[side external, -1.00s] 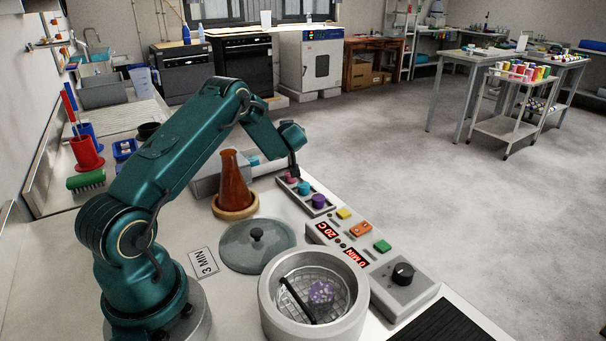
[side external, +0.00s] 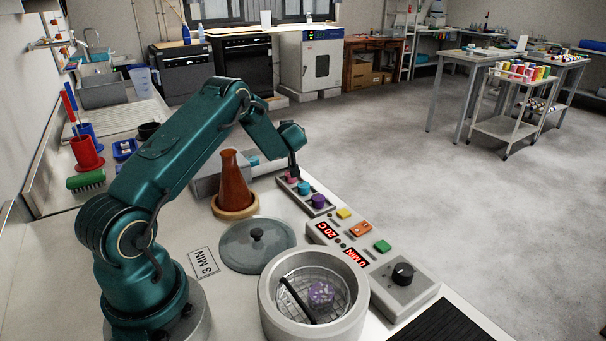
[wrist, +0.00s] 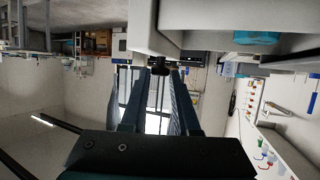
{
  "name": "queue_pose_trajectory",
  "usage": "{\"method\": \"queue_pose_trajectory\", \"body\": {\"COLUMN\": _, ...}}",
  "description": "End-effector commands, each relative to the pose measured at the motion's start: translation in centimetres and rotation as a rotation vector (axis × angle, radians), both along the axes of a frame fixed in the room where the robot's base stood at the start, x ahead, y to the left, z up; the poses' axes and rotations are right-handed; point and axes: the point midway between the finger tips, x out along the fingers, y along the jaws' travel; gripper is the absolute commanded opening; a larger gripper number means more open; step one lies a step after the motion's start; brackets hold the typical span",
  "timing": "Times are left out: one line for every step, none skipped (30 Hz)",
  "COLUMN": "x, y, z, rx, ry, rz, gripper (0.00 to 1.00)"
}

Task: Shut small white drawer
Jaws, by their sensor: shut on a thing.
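The small white drawer (wrist: 143,28) fills the top of the wrist view, with a teal item (wrist: 257,38) showing in it. It stands open. In the side external view the drawer (side external: 268,170) shows only partly, behind the flask, with the blue-teal item (side external: 253,161) at its top. My gripper (wrist: 160,82) is at the drawer's front, its fingers shut on the dark handle (wrist: 161,66). In the side external view my gripper (side external: 294,169) points down at the drawer's right end; its fingertips are too small there to make out.
An orange-brown flask (side external: 231,175) on a cork ring stands close in front of the drawer. A strip with coloured knobs (side external: 318,202) lies beside my gripper. A grey lid (side external: 257,247), a round bath (side external: 270,300) and a control panel (side external: 405,292) are nearer the camera.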

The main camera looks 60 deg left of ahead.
Motion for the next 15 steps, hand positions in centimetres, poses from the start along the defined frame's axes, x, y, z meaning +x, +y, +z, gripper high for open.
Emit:
{"method": "queue_pose_trajectory", "body": {"x": 0.1, "y": 0.0, "z": 0.0, "rx": 0.0, "ry": 0.0, "rz": -0.002, "gripper": 0.0}}
{"method": "queue_pose_trajectory", "body": {"x": 0.1, "y": 0.0, "z": 0.0, "rx": 0.0, "ry": 0.0, "rz": -0.002, "gripper": 0.0}}
{"method": "queue_pose_trajectory", "body": {"x": 0.1, "y": -0.1, "z": 0.0, "rx": 0.001, "ry": 0.0, "rz": -0.002, "gripper": 0.0}}
{"method": "queue_pose_trajectory", "body": {"x": 0.1, "y": -0.1, "z": 0.0, "rx": 0.001, "ry": 0.0, "rz": -0.002, "gripper": 0.0}}
{"method": "queue_pose_trajectory", "body": {"x": 0.1, "y": -0.1, "z": 0.0, "rx": 0.0, "ry": 0.0, "rz": -0.002, "gripper": 0.0}}
{"method": "queue_pose_trajectory", "body": {"x": 0.1, "y": -0.1, "z": 0.0, "rx": 0.001, "ry": 0.0, "rz": -0.002, "gripper": 0.0}}
{"method": "queue_pose_trajectory", "body": {"x": 0.1, "y": -0.1, "z": 0.0, "rx": 0.001, "ry": 0.0, "rz": -0.002, "gripper": 0.0}}
{"method": "queue_pose_trajectory", "body": {"x": 0.1, "y": -0.1, "z": 0.0, "rx": 0.001, "ry": 0.0, "rz": -0.002, "gripper": 0.0}}
{"method": "queue_pose_trajectory", "body": {"x": 0.0, "y": -0.1, "z": 0.0, "rx": 0.001, "ry": 0.0, "rz": -0.002, "gripper": 0.0}}
{"method": "queue_pose_trajectory", "body": {"x": 0.0, "y": 0.0, "z": 0.0, "rx": 0.001, "ry": 0.0, "rz": -0.002, "gripper": 0.0}}
{"method": "queue_pose_trajectory", "body": {"x": -0.1, "y": 0.0, "z": 0.0, "rx": 0.001, "ry": 0.001, "rz": -0.002, "gripper": 0.0}}
{"method": "queue_pose_trajectory", "body": {"x": -0.4, "y": 0.0, "z": 0.0, "rx": 0.002, "ry": 0.003, "rz": -0.002, "gripper": 0.0}}
{"method": "queue_pose_trajectory", "body": {"x": -0.7, "y": 0.1, "z": 0.0, "rx": 0.002, "ry": 0.003, "rz": 0.001, "gripper": 0.0}}
{"method": "queue_pose_trajectory", "body": {"x": -1.0, "y": 0.1, "z": 0.0, "rx": 0.003, "ry": 0.004, "rz": 0.001, "gripper": 0.0}}
{"method": "queue_pose_trajectory", "body": {"x": -1.4, "y": 0.2, "z": 0.1, "rx": 0.003, "ry": 0.005, "rz": 0.003, "gripper": 0.0}}
